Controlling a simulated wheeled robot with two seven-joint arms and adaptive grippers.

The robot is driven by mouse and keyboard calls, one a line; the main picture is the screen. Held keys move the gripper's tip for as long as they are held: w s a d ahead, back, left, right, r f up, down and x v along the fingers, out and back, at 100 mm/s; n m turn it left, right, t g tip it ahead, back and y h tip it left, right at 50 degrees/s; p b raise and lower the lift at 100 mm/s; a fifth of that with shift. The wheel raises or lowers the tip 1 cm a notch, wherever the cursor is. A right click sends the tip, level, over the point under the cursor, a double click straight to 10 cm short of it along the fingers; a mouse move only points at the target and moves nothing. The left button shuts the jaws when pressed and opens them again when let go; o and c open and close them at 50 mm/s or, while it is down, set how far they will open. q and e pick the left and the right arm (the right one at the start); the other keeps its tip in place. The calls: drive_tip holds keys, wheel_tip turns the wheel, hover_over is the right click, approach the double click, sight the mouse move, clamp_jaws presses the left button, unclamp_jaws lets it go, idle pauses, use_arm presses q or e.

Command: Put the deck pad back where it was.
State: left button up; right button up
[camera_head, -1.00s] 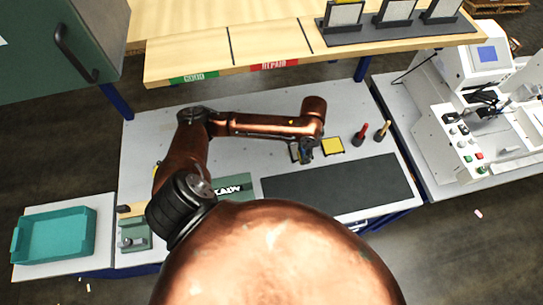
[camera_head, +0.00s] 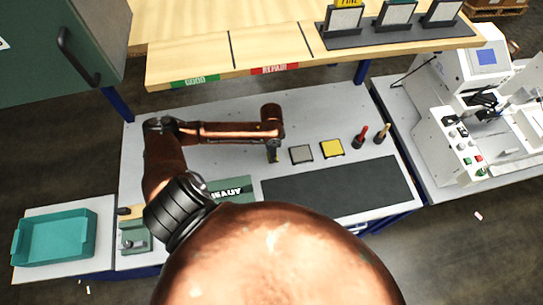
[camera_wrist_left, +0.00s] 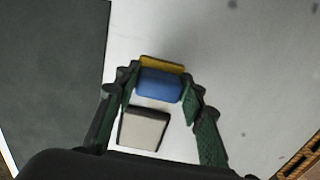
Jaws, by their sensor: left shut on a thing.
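My left gripper (camera_head: 274,157) is over the grey table, just left of a square grey pad or plate (camera_head: 301,154). Its fingers (camera_wrist_left: 160,88) are shut on a small blue block with a yellow edge, the blue-and-yellow pad (camera_wrist_left: 159,84). In the left wrist view the square (camera_wrist_left: 143,130) looks pale with a dark rim and lies close to the held pad. A yellow square (camera_head: 332,148) with a dark rim lies right of the grey one. No label shows which thing is the deck pad. The height of the held pad is hard to tell. My right gripper is not in view.
A dark mat (camera_head: 340,188) covers the front right of the table. A red-handled tool (camera_head: 360,136) and a wood-handled one (camera_head: 381,134) stand at the right. A teal tray (camera_head: 54,238) is at far left. A wooden shelf (camera_head: 215,55) overhangs the back.

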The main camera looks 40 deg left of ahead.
use_arm(q)
wheel_tip(320, 180, down, 3)
drive_tip(key=shift+r, duration=0.2)
drive_tip(key=shift+f, duration=0.2)
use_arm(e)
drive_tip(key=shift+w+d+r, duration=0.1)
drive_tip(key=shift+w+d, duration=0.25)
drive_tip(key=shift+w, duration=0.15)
use_arm(q)
drive_tip(key=o, duration=1.1)
drive_tip(key=shift+f, duration=0.15)
wheel_tip(320, 180, up, 12)
drive_tip(key=shift+r+p, duration=0.2)
drive_tip(key=shift+p, duration=0.2)
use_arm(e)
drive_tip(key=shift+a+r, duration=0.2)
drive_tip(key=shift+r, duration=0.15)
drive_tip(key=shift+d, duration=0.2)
